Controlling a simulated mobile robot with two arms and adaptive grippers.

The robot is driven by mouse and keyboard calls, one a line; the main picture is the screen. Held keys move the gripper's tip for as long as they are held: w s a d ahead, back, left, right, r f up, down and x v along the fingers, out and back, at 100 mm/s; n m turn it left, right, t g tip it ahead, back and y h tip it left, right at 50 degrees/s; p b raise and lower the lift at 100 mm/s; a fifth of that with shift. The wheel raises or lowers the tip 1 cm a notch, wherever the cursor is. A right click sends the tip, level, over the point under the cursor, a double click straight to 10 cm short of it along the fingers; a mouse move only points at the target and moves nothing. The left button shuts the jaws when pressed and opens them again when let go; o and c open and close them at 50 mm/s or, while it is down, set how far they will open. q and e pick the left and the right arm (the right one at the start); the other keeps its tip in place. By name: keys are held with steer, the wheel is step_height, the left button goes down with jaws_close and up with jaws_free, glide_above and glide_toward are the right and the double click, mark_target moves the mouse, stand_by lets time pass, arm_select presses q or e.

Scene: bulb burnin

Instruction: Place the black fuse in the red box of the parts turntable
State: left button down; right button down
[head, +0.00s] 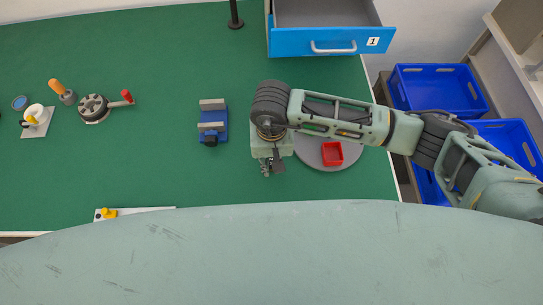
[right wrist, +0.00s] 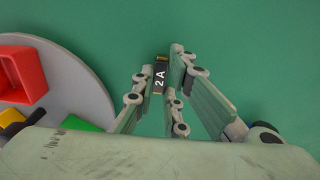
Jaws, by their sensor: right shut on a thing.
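The red box (head: 333,153) sits on the grey parts turntable (head: 312,158), which my right arm partly covers in the head view. In the right wrist view the red box (right wrist: 24,72) is at the left on the turntable (right wrist: 78,72). My right gripper (right wrist: 160,80) is shut on the black fuse (right wrist: 159,77), which shows a white "2A" label. In the head view my right gripper (head: 271,168) points down over the green table, just left of the turntable; the fuse is too small to make out there. My left gripper is not in view.
A green box (right wrist: 80,124) and a black and yellow part (right wrist: 12,122) show on the turntable. A blue vise (head: 211,125) stands left of my right gripper. An open blue drawer (head: 325,42) is behind. Blue crates (head: 440,88) stand right of the table. Green table is clear between vise and left-hand items.

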steer(key=c, duration=1.8)
jaws_free()
steer(key=shift+f, duration=0.1)
steer(key=shift+o, duration=0.2)
